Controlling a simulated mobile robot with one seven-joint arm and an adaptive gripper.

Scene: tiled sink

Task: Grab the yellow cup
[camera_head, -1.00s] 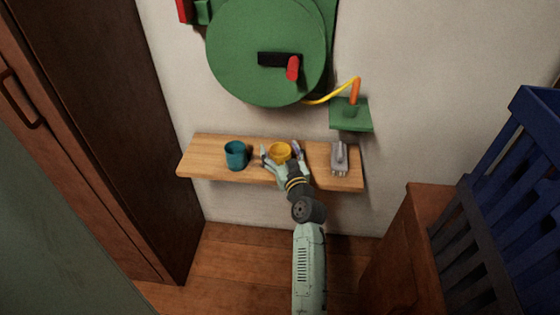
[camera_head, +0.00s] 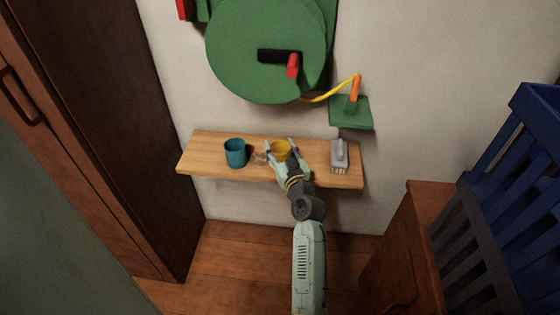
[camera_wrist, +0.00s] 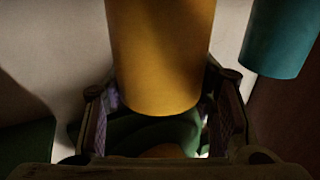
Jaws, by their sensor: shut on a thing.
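The yellow cup (camera_head: 281,148) is on the wooden shelf, between the fingers of my gripper (camera_head: 280,149). My gripper is shut on the cup, with one finger on each side of it. In the wrist view the yellow cup (camera_wrist: 160,55) fills the upper middle, between the two finger pads (camera_wrist: 160,115). Part of the cup is hidden behind my gripper in the head view. I cannot tell whether the cup touches the shelf.
A teal cup (camera_head: 235,153) stands to the left on the wooden shelf (camera_head: 207,143); it also shows in the wrist view (camera_wrist: 283,38). A grey tool (camera_head: 339,156) lies at the right end. A green hose reel (camera_head: 245,40) and green bracket (camera_head: 350,115) hang above.

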